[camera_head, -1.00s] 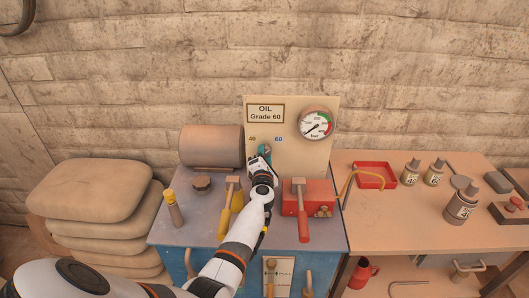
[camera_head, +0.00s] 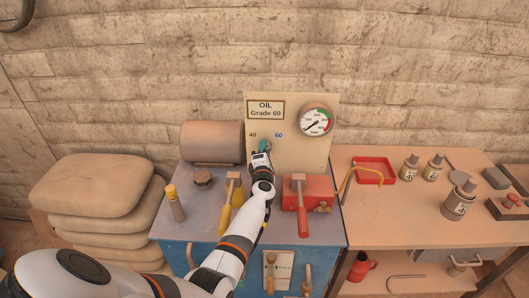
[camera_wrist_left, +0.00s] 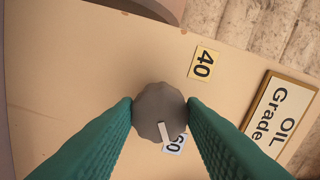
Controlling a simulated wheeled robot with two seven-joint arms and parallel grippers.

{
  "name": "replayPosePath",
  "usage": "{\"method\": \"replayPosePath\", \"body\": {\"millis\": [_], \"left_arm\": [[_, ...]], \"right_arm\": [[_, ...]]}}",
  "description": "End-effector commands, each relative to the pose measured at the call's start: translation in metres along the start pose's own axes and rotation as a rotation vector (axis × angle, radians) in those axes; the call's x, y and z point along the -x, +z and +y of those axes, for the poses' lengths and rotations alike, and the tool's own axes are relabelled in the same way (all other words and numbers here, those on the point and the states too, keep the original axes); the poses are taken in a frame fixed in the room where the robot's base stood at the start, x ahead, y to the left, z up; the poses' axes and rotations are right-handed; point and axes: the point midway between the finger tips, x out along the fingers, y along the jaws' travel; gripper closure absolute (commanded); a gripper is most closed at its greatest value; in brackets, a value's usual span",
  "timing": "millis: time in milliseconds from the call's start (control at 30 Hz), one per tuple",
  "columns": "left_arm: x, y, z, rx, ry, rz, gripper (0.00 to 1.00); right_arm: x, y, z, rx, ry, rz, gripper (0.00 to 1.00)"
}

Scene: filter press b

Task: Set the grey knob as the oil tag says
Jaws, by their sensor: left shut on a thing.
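The grey knob (camera_wrist_left: 158,110) sits on the cream panel (camera_wrist_left: 70,70). Its white pointer mark is at the label 60 (camera_wrist_left: 173,145), which it partly covers; the label 40 (camera_wrist_left: 204,63) stands clear of it. The oil tag (camera_head: 265,109) reads "OIL Grade 60", and part of it shows in the left wrist view (camera_wrist_left: 281,117). My left gripper (camera_head: 264,147) is at the panel, its teal fingers shut on the knob from both sides. In the head view the gripper hides the knob. My right gripper is not in view.
A pressure gauge (camera_head: 316,120) is on the panel's upper right. Yellow-handled (camera_head: 226,207) and red-handled (camera_head: 302,212) levers stand on the blue cabinet (camera_head: 203,255) below. A brown cylinder (camera_head: 212,142) lies left of the panel. A bench (camera_head: 405,215) with bottles stands right.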

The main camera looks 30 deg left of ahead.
Motion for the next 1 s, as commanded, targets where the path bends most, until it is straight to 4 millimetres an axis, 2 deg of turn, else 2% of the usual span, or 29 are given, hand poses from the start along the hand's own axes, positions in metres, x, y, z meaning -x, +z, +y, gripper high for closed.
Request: {"method": "replayPosePath", "body": {"millis": [33, 133, 167, 433, 533, 667, 1000], "left_arm": [[0.001, 0.0, 0.002, 0.0, 0.003, 0.0, 0.6], [0.001, 0.0, 0.002, 0.001, 0.003, 0.0, 0.44], [0.001, 0.0, 0.002, 0.001, 0.003, 0.0, 0.41], [0.001, 0.0, 0.0, 0.001, 0.001, 0.0, 0.41], [0.007, -0.001, -0.001, 0.001, 0.002, 0.0, 0.41], [0.028, -0.001, -0.003, 0.002, 0.004, -0.001, 0.41], [0.098, -0.001, -0.001, 0.001, 0.004, -0.001, 0.41]], "right_arm": [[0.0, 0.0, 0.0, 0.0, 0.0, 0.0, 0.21], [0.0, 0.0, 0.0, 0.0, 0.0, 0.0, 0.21], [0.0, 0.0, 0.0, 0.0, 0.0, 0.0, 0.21], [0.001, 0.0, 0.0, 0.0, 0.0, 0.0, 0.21], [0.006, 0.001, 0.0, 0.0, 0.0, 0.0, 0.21], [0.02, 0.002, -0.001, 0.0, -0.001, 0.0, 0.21], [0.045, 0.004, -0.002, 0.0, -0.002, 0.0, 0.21]]}}
